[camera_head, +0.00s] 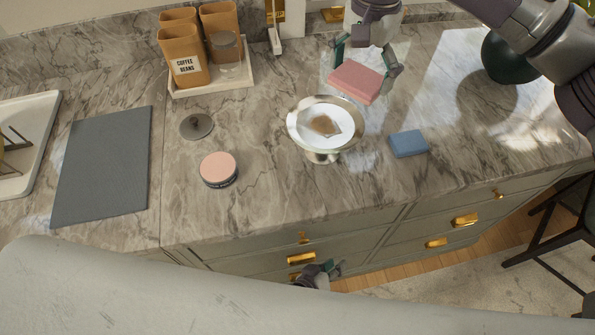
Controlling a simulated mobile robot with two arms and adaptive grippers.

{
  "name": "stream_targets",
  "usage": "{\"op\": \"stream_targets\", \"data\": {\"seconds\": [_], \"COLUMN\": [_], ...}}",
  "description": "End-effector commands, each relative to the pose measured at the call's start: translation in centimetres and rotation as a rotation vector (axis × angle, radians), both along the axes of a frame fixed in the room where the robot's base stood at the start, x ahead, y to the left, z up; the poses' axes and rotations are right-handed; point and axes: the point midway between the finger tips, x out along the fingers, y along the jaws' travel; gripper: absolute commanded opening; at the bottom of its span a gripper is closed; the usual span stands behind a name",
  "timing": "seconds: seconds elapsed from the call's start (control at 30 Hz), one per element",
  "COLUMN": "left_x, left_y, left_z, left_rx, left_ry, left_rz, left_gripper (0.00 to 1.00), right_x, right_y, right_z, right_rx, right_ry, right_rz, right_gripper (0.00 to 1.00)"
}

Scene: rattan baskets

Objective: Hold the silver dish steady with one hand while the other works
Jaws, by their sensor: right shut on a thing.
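The silver dish (297,128) stands upright on a foot on the marble counter, with a white inside and a brown patch in its bowl. My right gripper (364,80) comes from the top and is shut on a pink sponge (357,82). It holds the sponge above the counter, behind and to the right of the dish; in the picture the sponge lies close to the dish's rim. My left gripper (322,270) is low in front of the drawers, below the counter edge and apart from the dish. Its fingers are small and partly hidden.
A blue sponge (408,144) lies right of the dish. A pink-lidded tin (218,170) and a grey lid (196,126) lie left of it. A tray (240,84) with canisters (184,66) stands behind. A grey mat (103,165) lies left. The counter front by the dish is clear.

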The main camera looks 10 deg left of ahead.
Motion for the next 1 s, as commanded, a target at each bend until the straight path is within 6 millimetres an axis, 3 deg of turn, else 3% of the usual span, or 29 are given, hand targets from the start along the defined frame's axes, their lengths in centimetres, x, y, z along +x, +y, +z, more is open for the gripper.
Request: {"op": "stream_targets", "data": {"seconds": [0.03, 0.2, 0.3, 0.4, 0.47, 0.5, 0.6, 0.8, 1.0], "left_x": [0.9, 2.9, 3.8, 4.9, 5.8, 6.5, 8.0, 9.0, 8.6], "left_y": [-1.9, -7.1, -9.1, -9.4, -8.3, -6.9, -2.3, 6.7, 11.0], "left_z": [2.5, 11.1, 16.6, 22.5, 25.7, 27.6, 30.6, 32.3, 32.4], "left_rx": [-0.068, -0.304, -0.447, -0.587, -0.655, -0.687, -0.707, -0.624, -0.552], "left_ry": [-0.028, -0.105, -0.152, -0.213, -0.261, -0.295, -0.38, -0.47, -0.487], "left_rz": [0.011, 0.059, 0.106, 0.19, 0.274, 0.343, 0.539, 0.874, 1.033], "left_gripper": [0.33, 0.33, 0.33, 0.33, 0.33, 0.33, 0.33, 0.33, 0.33], "right_x": [0.0, 0.0, 0.0, 0.0, 0.0, 0.0, 0.0, 0.0, 0.0], "right_y": [0.0, 0.0, 0.0, 0.0, 0.0, 0.0, 0.0, 0.0, 0.0], "right_z": [0.0, 0.0, 0.0, 0.0, 0.0, 0.0, 0.0, 0.0, 0.0], "right_rx": [0.0, 0.0, 0.0, 0.0, 0.0, 0.0, 0.0, 0.0, 0.0], "right_ry": [0.0, 0.0, 0.0, 0.0, 0.0, 0.0, 0.0, 0.0, 0.0], "right_rz": [0.0, 0.0, 0.0, 0.0, 0.0, 0.0, 0.0, 0.0, 0.0], "right_gripper": [0.65, 0.65, 0.65, 0.65, 0.65, 0.65, 0.65, 0.65, 0.65]}}
